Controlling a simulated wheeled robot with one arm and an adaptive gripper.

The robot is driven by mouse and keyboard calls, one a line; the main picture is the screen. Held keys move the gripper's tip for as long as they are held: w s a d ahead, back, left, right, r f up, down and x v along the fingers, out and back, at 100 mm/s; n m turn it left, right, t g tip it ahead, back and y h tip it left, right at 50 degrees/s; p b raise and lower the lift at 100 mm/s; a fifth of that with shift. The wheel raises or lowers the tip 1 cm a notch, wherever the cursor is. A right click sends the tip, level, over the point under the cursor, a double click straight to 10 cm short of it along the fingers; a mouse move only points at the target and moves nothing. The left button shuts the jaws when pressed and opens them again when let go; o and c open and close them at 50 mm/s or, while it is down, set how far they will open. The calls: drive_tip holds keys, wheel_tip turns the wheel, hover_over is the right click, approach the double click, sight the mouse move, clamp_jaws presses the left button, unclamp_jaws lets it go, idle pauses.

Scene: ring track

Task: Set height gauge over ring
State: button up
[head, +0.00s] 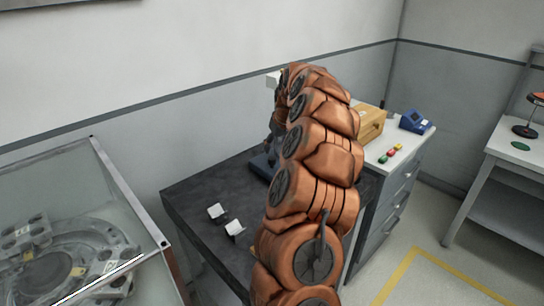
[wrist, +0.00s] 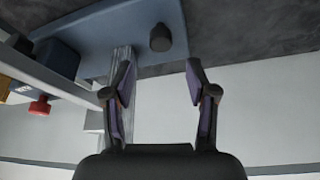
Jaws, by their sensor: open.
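A blue base plate (wrist: 90,45) with a bright metal column (wrist: 122,58) and a dark round knob (wrist: 160,38) shows in the wrist view; it looks like the height gauge. My gripper (wrist: 160,82) is open and empty. The column passes close to its left finger; I cannot tell whether they touch. In the head view a bit of the blue base (head: 261,165) shows on the dark table, mostly hidden by my arm. My gripper is largely hidden there too. A ring-shaped track (head: 45,262) lies under a clear cover at left.
Two small white-faced blocks (head: 217,212) (head: 235,230) stand on the dark table (head: 190,195). A grey cabinet (head: 392,185) bears a wooden box (head: 370,124), a blue device (head: 416,122) and red and green pieces. A red knob (wrist: 40,105) shows at wrist-view left. Another table (head: 510,155) stands at right.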

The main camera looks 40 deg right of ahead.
sight(272, 158)
drive_tip(key=shift+p+x, duration=0.95)
drive_tip(key=shift+x, duration=2.5)
clamp_jaws()
